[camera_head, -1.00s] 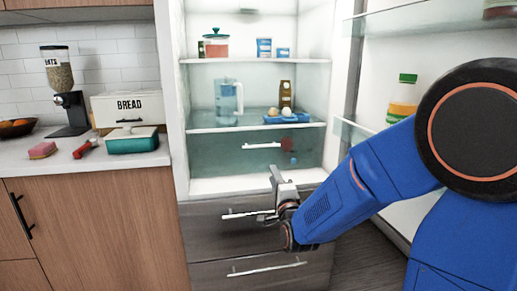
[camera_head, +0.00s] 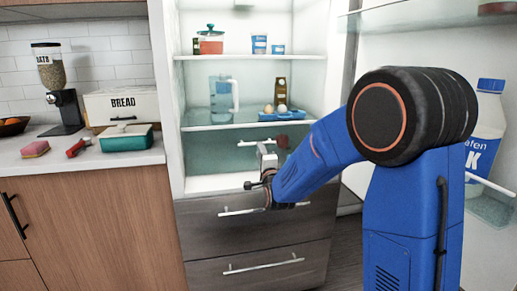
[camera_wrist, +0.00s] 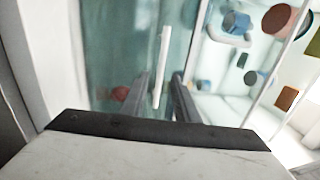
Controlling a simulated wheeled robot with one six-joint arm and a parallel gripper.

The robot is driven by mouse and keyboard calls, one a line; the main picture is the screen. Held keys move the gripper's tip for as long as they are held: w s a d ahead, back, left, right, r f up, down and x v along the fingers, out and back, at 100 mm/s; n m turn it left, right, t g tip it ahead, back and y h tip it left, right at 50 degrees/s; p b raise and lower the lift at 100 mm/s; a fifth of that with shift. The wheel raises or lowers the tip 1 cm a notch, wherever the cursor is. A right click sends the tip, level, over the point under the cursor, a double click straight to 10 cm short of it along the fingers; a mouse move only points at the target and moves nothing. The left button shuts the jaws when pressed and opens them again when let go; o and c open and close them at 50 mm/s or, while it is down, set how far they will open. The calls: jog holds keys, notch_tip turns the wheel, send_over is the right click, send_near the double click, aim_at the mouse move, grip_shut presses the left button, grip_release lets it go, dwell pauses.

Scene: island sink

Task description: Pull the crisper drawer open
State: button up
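The crisper drawer (camera_head: 215,162) is a see-through greenish front under the fridge's lower glass shelf. It looks shut in the head view. Its pale bar handle (camera_wrist: 164,55) shows in the wrist view, with the drawer front (camera_wrist: 115,50) behind it. My gripper (camera_head: 266,153) is in front of the drawer and partly hides it and the handle in the head view. In the wrist view my gripper (camera_wrist: 161,77) is open, its two dark fingers on either side of the handle's lower part. I cannot tell how deep the handle sits between them.
Below are two dark wood drawers with bar handles (camera_head: 263,265). A pitcher (camera_head: 221,100) and a blue egg tray (camera_head: 282,115) stand on the shelf above. The open fridge door, holding a milk bottle (camera_head: 486,125), is at the right. The counter (camera_head: 80,165) is at the left.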

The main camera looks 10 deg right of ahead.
aim_at(248, 136)
jog(key=shift+w+r, duration=0.2)
jog(key=shift+w, duration=0.75)
jog(key=shift+w+r, duration=0.2)
jog(key=shift+w, duration=0.7)
grip_shut()
